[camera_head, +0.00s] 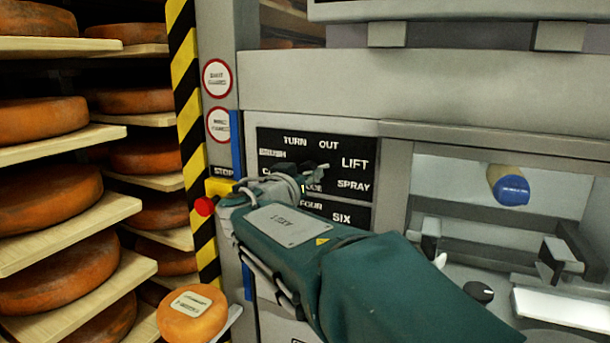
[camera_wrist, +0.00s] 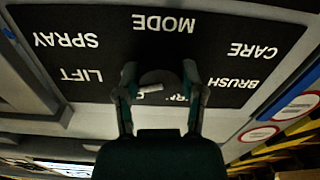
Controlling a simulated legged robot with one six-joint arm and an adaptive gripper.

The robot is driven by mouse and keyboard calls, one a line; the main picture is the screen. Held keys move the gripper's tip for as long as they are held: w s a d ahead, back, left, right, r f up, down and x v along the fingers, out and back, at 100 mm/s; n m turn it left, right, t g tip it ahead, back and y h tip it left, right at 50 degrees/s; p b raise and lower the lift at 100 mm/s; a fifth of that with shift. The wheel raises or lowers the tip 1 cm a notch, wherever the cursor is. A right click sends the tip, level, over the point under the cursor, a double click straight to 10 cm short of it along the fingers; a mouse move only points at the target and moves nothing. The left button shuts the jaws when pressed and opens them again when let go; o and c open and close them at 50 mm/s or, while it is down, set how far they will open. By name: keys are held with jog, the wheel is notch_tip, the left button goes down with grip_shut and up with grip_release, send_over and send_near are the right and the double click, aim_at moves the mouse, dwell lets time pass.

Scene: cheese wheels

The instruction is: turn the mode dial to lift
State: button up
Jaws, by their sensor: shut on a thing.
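The mode dial (camera_wrist: 158,78) is a grey round knob on the black label panel in the wrist view. My gripper (camera_wrist: 160,72) has one finger on each side of it and is shut on it. A pale pointer line on the dial lies nearly sideways, its left end on the side of the LIFT label (camera_wrist: 81,75); its exact aim is hard to tell. The wrist view shows the labels upside down. In the camera_head view my gripper (camera_head: 317,180) covers the dial, and the LIFT label (camera_head: 355,164) is clear to its upper right.
A yellow box with a red stop button (camera_head: 204,206) is left of my wrist, beside a black-and-yellow striped post (camera_head: 185,90). Cheese wheels on shelves (camera_head: 45,188) fill the left. A small cheese (camera_head: 192,314) sits below. An alcove with a blue-tipped cylinder (camera_head: 509,187) is at right.

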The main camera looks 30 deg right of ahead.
jog(key=shift+n, duration=0.5)
jog(key=o, duration=1.1)
jog(key=shift+w, duration=0.1)
jog(key=shift+o, duration=0.2)
jog(key=shift+a, duration=0.1)
jog(key=v, duration=1.2)
jog(key=shift+f, duration=0.1)
